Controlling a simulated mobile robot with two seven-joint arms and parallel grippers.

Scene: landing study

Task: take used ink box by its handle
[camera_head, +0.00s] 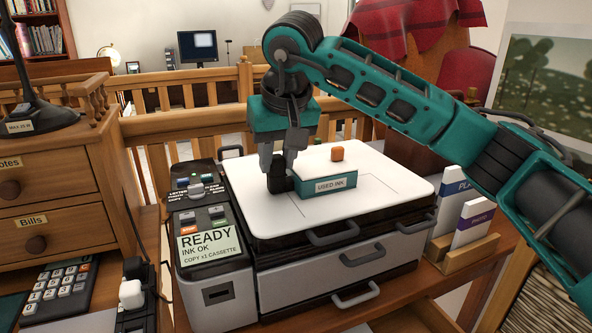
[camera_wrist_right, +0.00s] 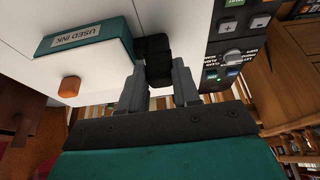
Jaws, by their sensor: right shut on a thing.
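The used ink box (camera_head: 326,184) has a teal front with a "USED INK" label, a pale top and an orange block (camera_head: 337,153) on it. It appears to rest on the copier's white top; I cannot tell whether there is a gap under it. Its black handle (camera_head: 279,183) is at its left end. My right gripper (camera_head: 278,167) comes down from above and is shut on this handle. In the right wrist view, the gripper's two fingers (camera_wrist_right: 160,85) stand on either side of the black handle (camera_wrist_right: 154,50), next to the box (camera_wrist_right: 92,42). My left gripper is not in view.
The copier (camera_head: 350,262) has grey drawer handles and a control panel (camera_head: 205,235) reading "READY". A rack of leaflets (camera_head: 468,240) stands to its right. A wooden drawer cabinet (camera_head: 55,180) and a calculator (camera_head: 58,287) are at the left. A wooden railing (camera_head: 190,122) runs behind.

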